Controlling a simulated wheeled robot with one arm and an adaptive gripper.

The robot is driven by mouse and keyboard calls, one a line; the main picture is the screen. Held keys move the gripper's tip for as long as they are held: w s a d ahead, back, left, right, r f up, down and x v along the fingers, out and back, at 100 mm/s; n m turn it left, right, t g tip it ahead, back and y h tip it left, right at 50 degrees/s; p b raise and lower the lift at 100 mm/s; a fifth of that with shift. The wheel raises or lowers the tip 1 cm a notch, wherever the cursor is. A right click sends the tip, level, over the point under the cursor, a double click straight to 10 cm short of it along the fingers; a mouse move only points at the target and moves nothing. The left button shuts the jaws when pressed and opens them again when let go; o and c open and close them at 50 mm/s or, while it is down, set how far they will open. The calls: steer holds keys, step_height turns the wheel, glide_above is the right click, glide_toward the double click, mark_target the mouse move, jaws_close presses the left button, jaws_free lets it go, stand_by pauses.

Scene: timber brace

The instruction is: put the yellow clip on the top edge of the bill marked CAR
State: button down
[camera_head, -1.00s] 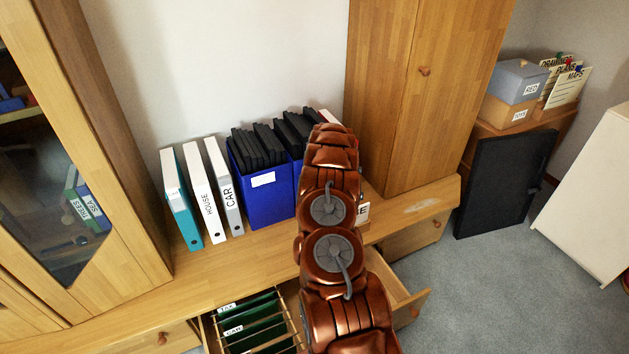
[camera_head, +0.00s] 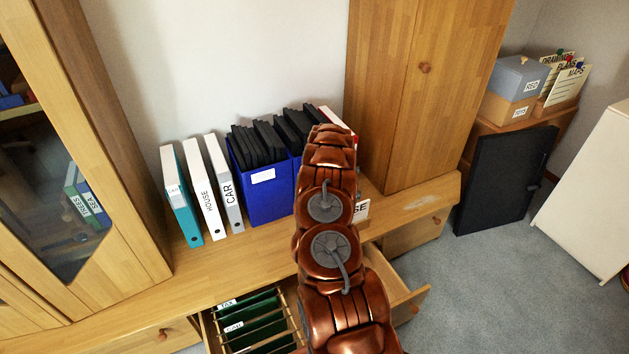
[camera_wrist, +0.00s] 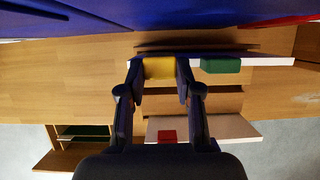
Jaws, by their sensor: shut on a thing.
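In the wrist view my gripper (camera_wrist: 159,82) is shut on the yellow clip (camera_wrist: 160,68), which sits between the fingertips. The clip is in line with a thin white edge (camera_wrist: 265,61) that carries a green clip (camera_wrist: 220,66); I cannot tell whether it touches that edge. A second white sheet (camera_wrist: 235,127), with a red clip (camera_wrist: 167,136), lies nearer the gripper body. In the head view my arm hides the gripper and the yellow clip. A white card (camera_head: 361,210) ending in "SE" shows beside the arm. No bill marked CAR is readable.
A white binder marked CAR (camera_head: 226,187) stands beside the HOUSE binder (camera_head: 204,190) and a teal binder (camera_head: 181,200). Blue boxes (camera_head: 262,197) of black folders stand near my arm. An open drawer (camera_head: 404,297) with green hanging files lies below.

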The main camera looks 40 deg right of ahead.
steer(key=c, duration=0.7)
jaws_free()
steer(key=o, duration=0.5)
steer(key=shift+c, duration=0.2)
steer(key=shift+r+p, duration=3.1)
steer(key=shift+r, duration=1)
